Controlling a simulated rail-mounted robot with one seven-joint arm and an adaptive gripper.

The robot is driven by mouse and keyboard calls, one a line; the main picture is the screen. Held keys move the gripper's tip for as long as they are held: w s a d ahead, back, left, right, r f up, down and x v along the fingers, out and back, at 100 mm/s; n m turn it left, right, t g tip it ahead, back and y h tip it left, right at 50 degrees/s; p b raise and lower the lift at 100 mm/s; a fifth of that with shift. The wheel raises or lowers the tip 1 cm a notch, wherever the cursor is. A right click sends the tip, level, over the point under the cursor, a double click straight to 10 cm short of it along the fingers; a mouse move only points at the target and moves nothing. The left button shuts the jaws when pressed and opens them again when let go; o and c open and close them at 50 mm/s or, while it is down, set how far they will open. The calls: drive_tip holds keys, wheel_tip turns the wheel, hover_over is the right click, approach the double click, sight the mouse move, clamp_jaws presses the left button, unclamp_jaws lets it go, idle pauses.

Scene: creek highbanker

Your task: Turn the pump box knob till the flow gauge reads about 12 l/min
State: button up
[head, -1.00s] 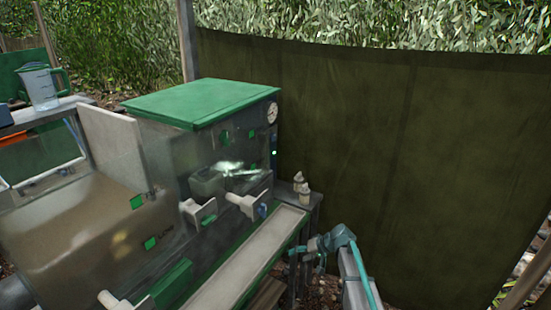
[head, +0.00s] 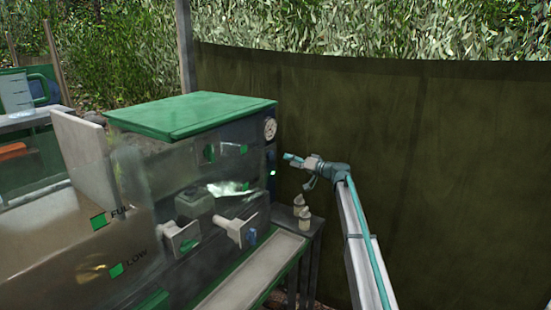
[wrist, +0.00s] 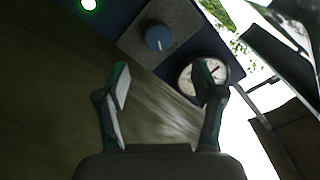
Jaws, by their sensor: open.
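The pump box (head: 271,157) is the dark blue panel at the right end of the green-lidded unit. Its round white flow gauge (head: 270,129) faces right, and its reading is too small to tell. In the wrist view the blue knob (wrist: 157,38) sits on a grey plate, with a pale mark on its face. The gauge also shows there (wrist: 203,75), partly hidden by a finger; its numbers are not legible. My gripper (head: 288,158) is right of the box, apart from it. In the wrist view its fingers (wrist: 165,82) are open and empty, below the knob.
A green light (head: 272,173) glows on the panel. A long trough (head: 255,275) and a small stand with pale bottles (head: 302,215) lie below my gripper. A dark green screen (head: 430,160) stands behind.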

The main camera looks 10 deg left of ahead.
sight(272, 156)
drive_tip(key=p+x, duration=0.1)
drive_tip(key=x, duration=0.7)
drive_tip(key=shift+w+a+f, duration=0.1)
drive_tip(key=shift+w+a, duration=0.05)
drive_tip(key=shift+a, duration=0.15)
drive_tip(key=c, duration=1.1)
drive_tip(key=shift+c, duration=0.2)
drive_tip(key=shift+m, duration=0.5)
drive_tip(key=m+b, duration=0.1)
drive_tip(key=m, duration=0.2)
drive_tip(key=shift+m, duration=0.4)
drive_tip(key=m, duration=0.5)
drive_tip(key=shift+m, duration=0.4)
